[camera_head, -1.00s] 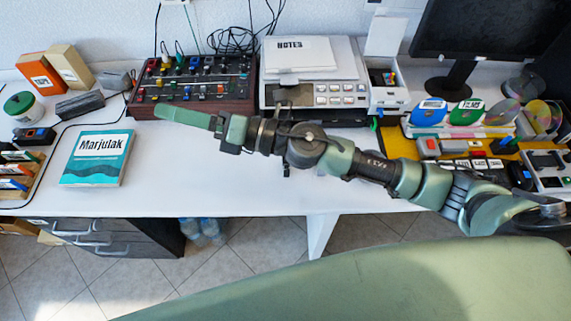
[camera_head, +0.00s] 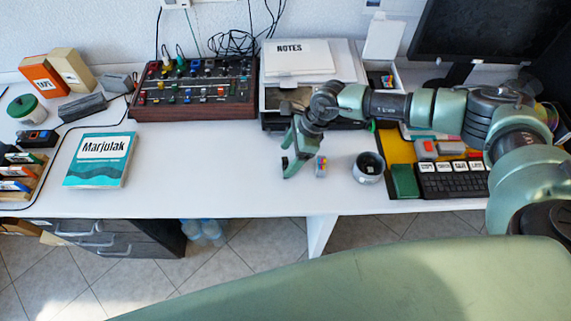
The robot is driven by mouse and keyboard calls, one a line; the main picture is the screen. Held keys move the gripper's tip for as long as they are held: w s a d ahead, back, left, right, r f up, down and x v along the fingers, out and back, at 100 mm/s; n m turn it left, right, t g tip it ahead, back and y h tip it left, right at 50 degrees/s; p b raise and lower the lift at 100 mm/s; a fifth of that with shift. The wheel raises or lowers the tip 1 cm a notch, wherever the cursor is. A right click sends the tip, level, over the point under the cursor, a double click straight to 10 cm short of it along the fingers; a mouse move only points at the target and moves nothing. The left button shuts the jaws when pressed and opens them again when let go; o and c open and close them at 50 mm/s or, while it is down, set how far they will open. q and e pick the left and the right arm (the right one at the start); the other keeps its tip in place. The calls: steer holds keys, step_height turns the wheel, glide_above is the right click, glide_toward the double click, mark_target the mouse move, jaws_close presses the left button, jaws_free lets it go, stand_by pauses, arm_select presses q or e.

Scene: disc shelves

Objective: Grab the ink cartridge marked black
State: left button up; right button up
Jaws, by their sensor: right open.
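My right gripper (camera_head: 287,168) points down over the white desk, in front of the printer (camera_head: 349,68). It is open and seems empty. A small grey block with coloured marks (camera_head: 320,166) stands on the desk just right of its fingers, apart from them. Whether this block is an ink cartridge, and any black marking, cannot be read. Small coloured items (camera_head: 388,80) lie in the open box at the printer's right; they are too small to identify. My right forearm hides part of the printer's front. My left gripper is not in view.
A dark round cup (camera_head: 368,167) stands right of the block. A keyboard (camera_head: 453,180) and green block (camera_head: 404,181) lie beyond it. The Marjulak book (camera_head: 98,160) lies left, a mixer (camera_head: 193,90) behind. The desk's middle is clear.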

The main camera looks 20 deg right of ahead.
mark_target(285, 166)
steer(key=shift+x, duration=1.3)
steer(key=c, duration=1.4)
